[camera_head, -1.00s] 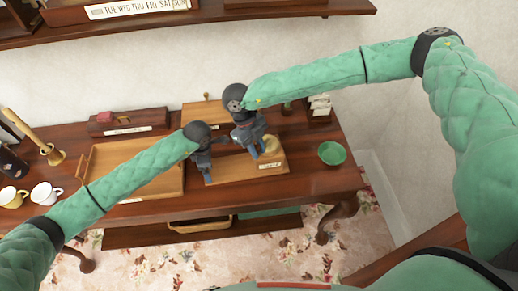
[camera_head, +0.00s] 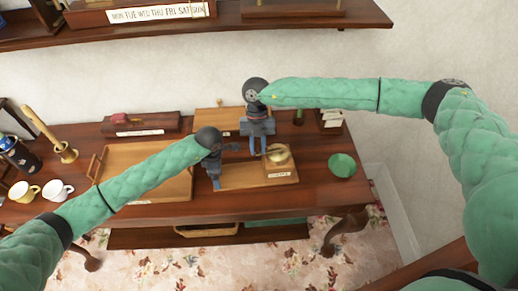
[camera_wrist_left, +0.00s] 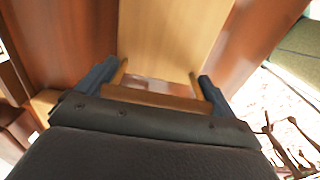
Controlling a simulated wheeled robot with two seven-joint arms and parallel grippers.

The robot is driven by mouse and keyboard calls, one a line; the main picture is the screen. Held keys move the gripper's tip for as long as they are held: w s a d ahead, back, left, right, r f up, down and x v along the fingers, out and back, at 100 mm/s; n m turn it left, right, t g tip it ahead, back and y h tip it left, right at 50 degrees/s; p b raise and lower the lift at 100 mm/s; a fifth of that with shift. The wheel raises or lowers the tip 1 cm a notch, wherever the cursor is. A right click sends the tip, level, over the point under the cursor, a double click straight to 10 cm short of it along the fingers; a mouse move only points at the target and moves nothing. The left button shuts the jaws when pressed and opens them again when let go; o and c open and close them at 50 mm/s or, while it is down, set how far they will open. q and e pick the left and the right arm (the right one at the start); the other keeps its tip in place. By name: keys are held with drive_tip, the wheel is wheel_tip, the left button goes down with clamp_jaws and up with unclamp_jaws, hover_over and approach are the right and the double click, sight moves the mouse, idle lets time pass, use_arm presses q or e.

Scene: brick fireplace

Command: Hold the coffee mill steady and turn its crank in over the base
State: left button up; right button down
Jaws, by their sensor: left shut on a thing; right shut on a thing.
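The coffee mill (camera_head: 279,174) is a pale wooden block with a label and a round brass top, at the right end of a long wooden board (camera_head: 240,180). My left gripper (camera_head: 214,182) is shut at the board's left end.
A wooden tray (camera_head: 184,186) lies left of the board. A green bowl (camera_head: 342,165) stands to the right. Cups (camera_head: 58,190) and a brass pestle and mortar (camera_head: 63,152) are at the far left. A shelf (camera_head: 290,22) overhangs behind.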

drive_tip(key=shift+w+m, duration=0.25)
drive_tip(key=shift+m, duration=0.05)
drive_tip(key=c, duration=1.3)
unclamp_jaws()
drive_tip(key=shift+o, duration=0.2)
drive_tip(key=v, duration=1.2)
drive_tip(key=shift+d, duration=0.1)
use_arm(q)
drive_tip(key=o, duration=1)
drive_tip(key=shift+c, duration=0.2)
